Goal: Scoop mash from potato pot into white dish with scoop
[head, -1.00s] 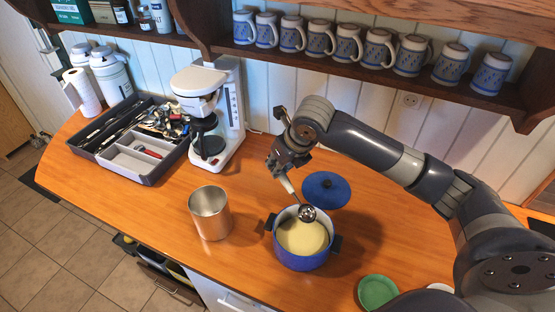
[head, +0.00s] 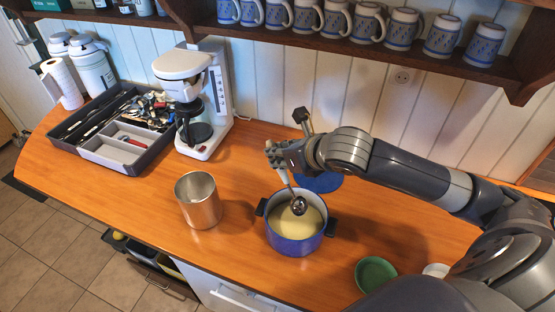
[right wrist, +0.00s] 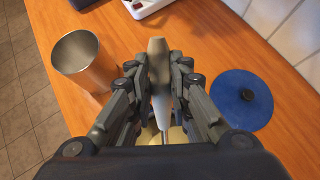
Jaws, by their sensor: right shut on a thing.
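The blue potato pot (head: 293,245) stands on the counter with pale yellow mash (head: 305,226) inside. My right gripper (head: 273,157) is shut on the scoop's light handle, above and behind the pot. The scoop's metal bowl (head: 299,205) hangs at the pot's opening, over the back part of the mash; whether it touches the mash is unclear. In the right wrist view the scoop handle (right wrist: 158,85) sits between the fingers of the right gripper (right wrist: 158,66). A white dish (head: 436,270) shows at the lower right, partly hidden by my arm. My left gripper is not in view.
A metal canister (head: 198,203) stands left of the pot. The blue lid (head: 320,183) lies behind it, partly hidden. A green dish (head: 376,274) lies beside the white dish. A coffee maker (head: 215,95) and utensil tray (head: 88,152) stand at the left. A mug shelf (head: 385,52) hangs above.

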